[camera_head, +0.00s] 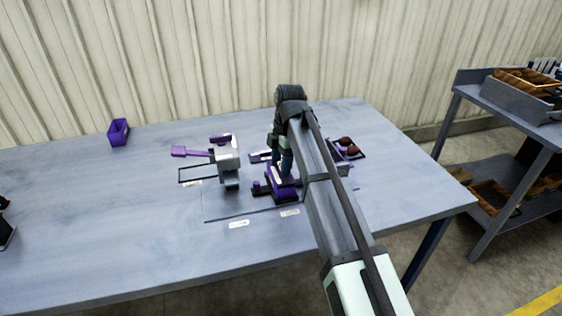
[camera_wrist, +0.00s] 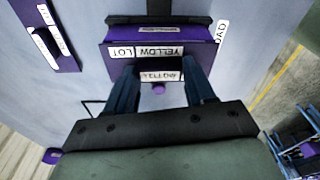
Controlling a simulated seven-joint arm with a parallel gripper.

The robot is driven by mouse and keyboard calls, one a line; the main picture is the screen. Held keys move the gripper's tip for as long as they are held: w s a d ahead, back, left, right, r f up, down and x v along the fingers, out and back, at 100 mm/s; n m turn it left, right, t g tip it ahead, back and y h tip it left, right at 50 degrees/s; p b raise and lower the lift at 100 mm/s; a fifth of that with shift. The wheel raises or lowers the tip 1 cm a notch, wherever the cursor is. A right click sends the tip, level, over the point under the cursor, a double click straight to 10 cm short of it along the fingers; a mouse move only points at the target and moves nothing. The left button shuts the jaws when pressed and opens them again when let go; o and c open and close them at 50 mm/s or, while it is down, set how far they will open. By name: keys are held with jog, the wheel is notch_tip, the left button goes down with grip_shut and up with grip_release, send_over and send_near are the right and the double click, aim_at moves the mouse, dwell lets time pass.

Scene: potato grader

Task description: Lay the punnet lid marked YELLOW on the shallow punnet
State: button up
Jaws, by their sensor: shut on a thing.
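My gripper (camera_wrist: 160,66) points down over the table, with its two blue fingers around a dark grip between them. A purple piece with a white label reading YELLOW LOT (camera_wrist: 146,52) is at the fingertips; the label is upside down in the wrist view. The fingers and the grip hide part of it. In the head view my gripper (camera_head: 282,170) is low over a purple and black object (camera_head: 281,190). I cannot tell which purple object is the shallow punnet, or whether the held piece touches what is below it.
Another purple piece with a dark bar and white label (camera_wrist: 45,42) lies to the left in the wrist view. A grey device (camera_head: 227,160) stands left of my gripper. A purple bin (camera_head: 118,132) is far left. A tray of brown potatoes (camera_head: 350,150) is right, partly hidden by my arm.

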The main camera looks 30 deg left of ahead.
jog(key=shift+f, duration=0.15)
dwell(0.3)
jog(key=o, duration=1.2)
jog(key=shift+o, duration=0.2)
jog(key=shift+r, duration=3.55)
